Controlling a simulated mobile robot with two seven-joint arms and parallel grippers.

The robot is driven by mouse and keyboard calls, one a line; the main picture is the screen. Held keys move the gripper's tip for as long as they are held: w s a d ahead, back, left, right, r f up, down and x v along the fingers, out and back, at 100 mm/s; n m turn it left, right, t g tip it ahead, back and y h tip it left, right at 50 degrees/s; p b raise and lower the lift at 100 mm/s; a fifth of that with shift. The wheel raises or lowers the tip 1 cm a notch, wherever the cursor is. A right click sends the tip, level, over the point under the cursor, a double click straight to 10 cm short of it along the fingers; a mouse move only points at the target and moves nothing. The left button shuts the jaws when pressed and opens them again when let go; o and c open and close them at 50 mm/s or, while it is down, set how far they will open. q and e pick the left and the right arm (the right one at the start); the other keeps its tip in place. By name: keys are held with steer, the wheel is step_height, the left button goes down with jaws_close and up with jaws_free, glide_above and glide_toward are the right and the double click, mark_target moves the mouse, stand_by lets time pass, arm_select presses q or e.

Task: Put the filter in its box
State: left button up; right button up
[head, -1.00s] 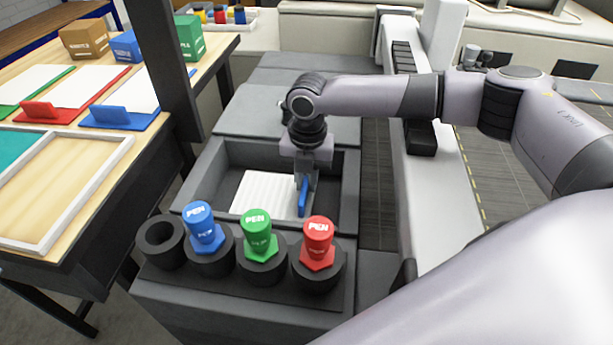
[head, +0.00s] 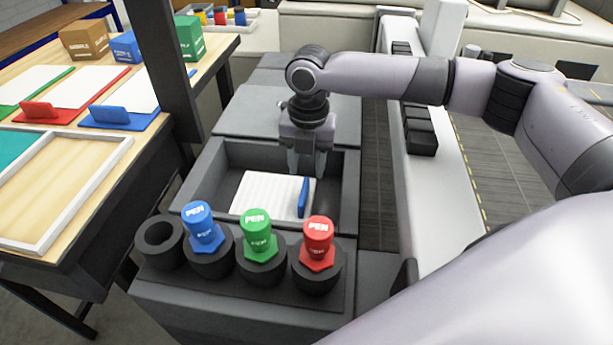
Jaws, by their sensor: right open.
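The filter is a white ribbed square panel (head: 265,193) with a blue upright tab (head: 303,197) on its right edge. It lies in the open grey box (head: 348,190), towards the front. My left gripper is not in view.
In front of the box, a holder (head: 163,242) carries blue (head: 203,228), green (head: 258,236) and red (head: 319,243) pens, with one empty socket at left. A dark post (head: 172,75) stands left of the box. A wooden table with a white-rimmed tray (head: 85,196) is further left.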

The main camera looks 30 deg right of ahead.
step_height(320, 180, up, 8)
steer(key=shift+f, duration=0.15)
stand_by(0.6)
